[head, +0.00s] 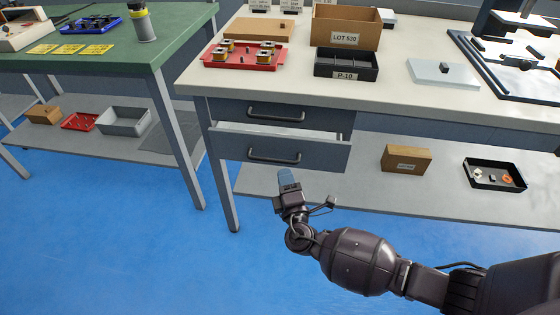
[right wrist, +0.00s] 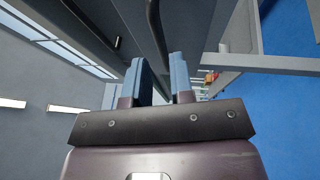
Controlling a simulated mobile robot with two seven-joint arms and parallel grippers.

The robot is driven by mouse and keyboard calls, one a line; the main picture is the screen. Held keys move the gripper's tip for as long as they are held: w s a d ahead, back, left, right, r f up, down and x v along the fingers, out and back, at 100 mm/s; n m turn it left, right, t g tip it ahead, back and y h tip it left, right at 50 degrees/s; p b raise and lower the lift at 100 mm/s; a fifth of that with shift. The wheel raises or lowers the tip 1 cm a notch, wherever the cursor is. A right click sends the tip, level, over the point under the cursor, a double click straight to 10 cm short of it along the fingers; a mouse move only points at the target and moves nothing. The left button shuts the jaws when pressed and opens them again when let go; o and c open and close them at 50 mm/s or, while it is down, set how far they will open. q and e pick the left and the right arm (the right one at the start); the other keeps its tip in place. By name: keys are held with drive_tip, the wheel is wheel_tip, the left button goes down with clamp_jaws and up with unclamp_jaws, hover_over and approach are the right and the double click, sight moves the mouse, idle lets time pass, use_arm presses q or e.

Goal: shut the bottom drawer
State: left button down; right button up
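The bottom drawer (head: 322,157) is under the light-topped bench in the head view. It stands pulled out a little, with its pale inside showing above its grey front. Its dark bar handle (head: 274,156) is on the front. The top drawer (head: 335,118) above it looks shut. My right gripper (head: 286,174) is just below the bottom drawer's handle in the head view. In the right wrist view its two blue fingers (right wrist: 160,82) are apart, with a dark handle bar (right wrist: 154,30) seen beyond the gap; I cannot tell whether they touch it. My left gripper is not in view.
The bench top holds a red tray (head: 243,64), a black bin (head: 346,65) and a cardboard box (head: 345,25). A lower shelf (head: 355,187) carries a small box (head: 406,158) and a black tray (head: 495,174). A bench leg (head: 225,180) stands left of the gripper. Blue floor in front is clear.

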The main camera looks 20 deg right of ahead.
sight(280, 160)
drive_tip(key=shift+b+x, duration=0.3)
drive_tip(key=shift+x, duration=2.65)
clamp_jaws()
